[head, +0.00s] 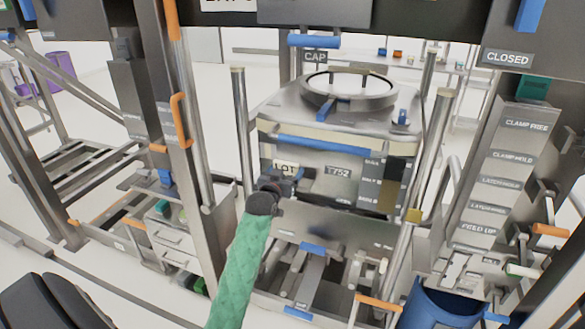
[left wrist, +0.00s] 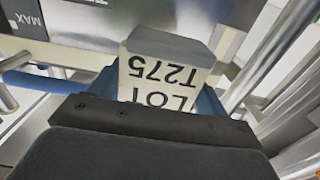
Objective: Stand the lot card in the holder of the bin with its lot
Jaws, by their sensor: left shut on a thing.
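My left gripper (head: 270,192) is shut on the lot card (head: 285,169) in front of the steel bin's (head: 310,157) lower left front. In the left wrist view the card (left wrist: 160,75) reads LOT T275, upside down in the picture. It has a grey top edge. The bin's front label (head: 339,172) seems to read T752, in small print. I cannot make out the card holder clearly, nor whether the card touches the bin. My right gripper is not in view.
The bin has a round lid ring (head: 349,88) and stands between steel posts. A sign panel (head: 515,155) on the right lists CLAMP FREE and other words. A blue drum (head: 440,305) stands low right. A drawer unit (head: 172,240) stands left of the bin.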

